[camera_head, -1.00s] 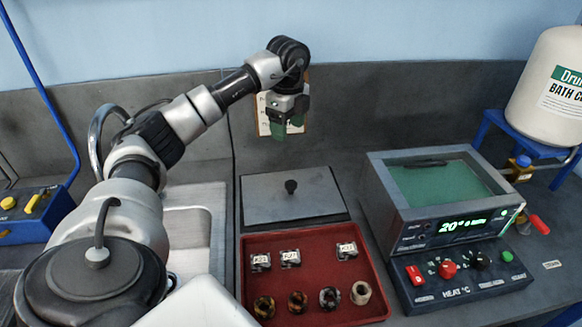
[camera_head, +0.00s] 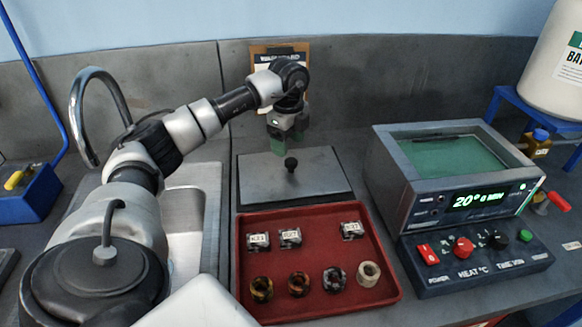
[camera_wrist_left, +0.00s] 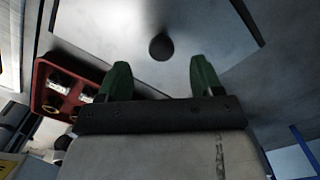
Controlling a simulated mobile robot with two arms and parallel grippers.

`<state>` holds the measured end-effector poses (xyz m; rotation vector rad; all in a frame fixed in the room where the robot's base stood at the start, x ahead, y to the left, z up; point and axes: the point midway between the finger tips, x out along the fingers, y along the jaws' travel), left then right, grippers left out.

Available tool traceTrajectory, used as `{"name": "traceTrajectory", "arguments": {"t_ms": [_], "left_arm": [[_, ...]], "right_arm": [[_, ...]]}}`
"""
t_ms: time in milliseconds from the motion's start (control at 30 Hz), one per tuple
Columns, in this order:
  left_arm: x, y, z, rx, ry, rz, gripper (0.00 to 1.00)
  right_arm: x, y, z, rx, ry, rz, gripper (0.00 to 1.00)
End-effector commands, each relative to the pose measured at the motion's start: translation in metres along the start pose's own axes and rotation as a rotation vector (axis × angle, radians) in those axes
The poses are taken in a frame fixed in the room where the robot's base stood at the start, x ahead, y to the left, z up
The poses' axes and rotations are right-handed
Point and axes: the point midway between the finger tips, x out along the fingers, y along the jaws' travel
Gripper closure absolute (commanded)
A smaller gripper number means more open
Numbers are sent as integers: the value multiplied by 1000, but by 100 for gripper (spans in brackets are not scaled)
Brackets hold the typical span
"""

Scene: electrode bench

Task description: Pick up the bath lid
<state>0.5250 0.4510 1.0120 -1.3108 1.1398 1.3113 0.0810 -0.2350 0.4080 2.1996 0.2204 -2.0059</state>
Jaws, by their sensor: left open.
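The bath lid (camera_head: 315,178) is a flat grey plate with a small black knob (camera_head: 291,164) at its middle. It lies flat on the bench behind the red tray. In the left wrist view the lid (camera_wrist_left: 210,40) fills the upper middle, and its round knob (camera_wrist_left: 161,47) is ahead of and between the fingers. My left gripper (camera_head: 288,142) hangs fingers down above the rear part of the lid, near the knob. Its green fingers (camera_wrist_left: 160,80) are apart with nothing between them. My right gripper is not in view.
The red tray (camera_head: 390,270) in front of the lid holds several labelled blocks and rings. The bath (camera_head: 385,150) with green liquid and a control panel stands at the right. A sink (camera_head: 190,215) is at the left, and a clipboard (camera_head: 262,58) leans at the back wall.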

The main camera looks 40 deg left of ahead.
Motion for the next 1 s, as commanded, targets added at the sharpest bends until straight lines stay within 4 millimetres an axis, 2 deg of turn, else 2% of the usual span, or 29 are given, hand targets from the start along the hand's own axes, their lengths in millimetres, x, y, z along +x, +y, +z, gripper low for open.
{"name": "traceTrajectory", "arguments": {"t_ms": [267,533,833,1000], "left_arm": [[24,0,-3,1,1,3,34],[62,-1,-7,0,0,3,34],[67,-1,-7,0,0,0,34],[67,-1,-7,1,0,0,60]], "right_arm": [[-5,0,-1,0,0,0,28],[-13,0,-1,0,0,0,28],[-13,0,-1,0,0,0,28],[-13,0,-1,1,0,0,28]]}}
